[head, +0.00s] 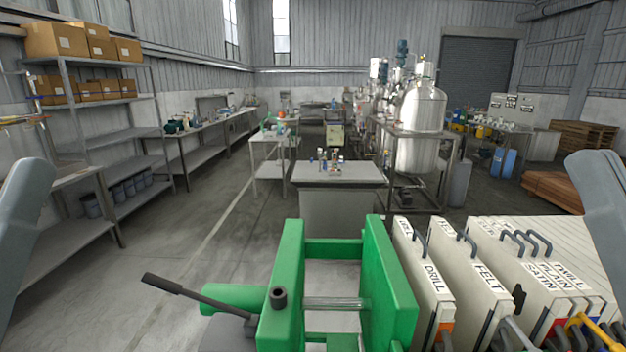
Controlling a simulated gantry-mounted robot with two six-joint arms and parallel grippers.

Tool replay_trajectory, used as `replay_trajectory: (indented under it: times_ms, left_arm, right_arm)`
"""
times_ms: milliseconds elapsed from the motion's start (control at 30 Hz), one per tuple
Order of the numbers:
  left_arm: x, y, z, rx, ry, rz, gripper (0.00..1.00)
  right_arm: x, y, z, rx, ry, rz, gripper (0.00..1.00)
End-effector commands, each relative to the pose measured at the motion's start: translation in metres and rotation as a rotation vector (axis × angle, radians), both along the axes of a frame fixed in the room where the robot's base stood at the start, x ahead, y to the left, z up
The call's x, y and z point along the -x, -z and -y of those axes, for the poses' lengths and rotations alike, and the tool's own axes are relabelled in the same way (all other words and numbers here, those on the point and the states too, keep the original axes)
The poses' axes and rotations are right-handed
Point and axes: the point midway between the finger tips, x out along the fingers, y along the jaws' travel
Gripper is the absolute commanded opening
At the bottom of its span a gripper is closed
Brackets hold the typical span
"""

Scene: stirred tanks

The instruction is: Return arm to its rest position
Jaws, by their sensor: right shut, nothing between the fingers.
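My right arm (602,195) is a grey link that comes in at the right edge, above the labelled cream plates. Its gripper is shut and empty, and its fingertips are hard to make out. My left arm (25,215) shows only as a grey link at the left edge. Its gripper is outside the picture. No object is seen in either arm's hold.
A green frame (386,275) with a dark lever (185,291) stands in front. Cream plates (425,285) labelled drill and felt stand beside it. A small table (340,176) holds bottles beyond. Shelves (100,98) stand left, steel tanks (421,130) right. The left floor is clear.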

Motion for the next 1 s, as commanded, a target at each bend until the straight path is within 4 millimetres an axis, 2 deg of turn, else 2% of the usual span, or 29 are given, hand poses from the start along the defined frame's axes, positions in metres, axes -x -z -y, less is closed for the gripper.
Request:
replay_trajectory:
  times_ms: [33, 267, 600, 700, 800, 1000]
  left_arm:
    - [0.001, -0.050, 0.000, 0.000, 0.000, 0.004, 0.64]
    - [0.002, -0.153, 0.000, 0.000, 0.000, 0.007, 0.64]
    - [0.001, -0.322, 0.000, 0.000, 0.000, 0.007, 0.64]
    - [0.001, -0.357, 0.000, 0.000, 0.000, 0.007, 0.64]
    - [0.001, -0.376, 0.000, 0.000, 0.000, 0.007, 0.64]
    - [0.001, -0.378, 0.000, 0.000, 0.000, 0.006, 0.64]
  right_arm:
    - [0.001, -0.051, 0.000, 0.005, 0.007, 0.007, 0.00]
    - [0.000, -0.152, 0.001, 0.007, 0.012, 0.005, 0.00]
    - [0.000, -0.320, 0.001, 0.008, 0.014, 0.005, 0.00]
    - [0.000, -0.355, 0.001, 0.007, 0.015, 0.004, 0.00]
    - [-0.001, -0.374, 0.001, 0.007, 0.015, 0.004, 0.00]
    - [-0.001, -0.377, 0.001, 0.008, 0.016, 0.005, 0.00]
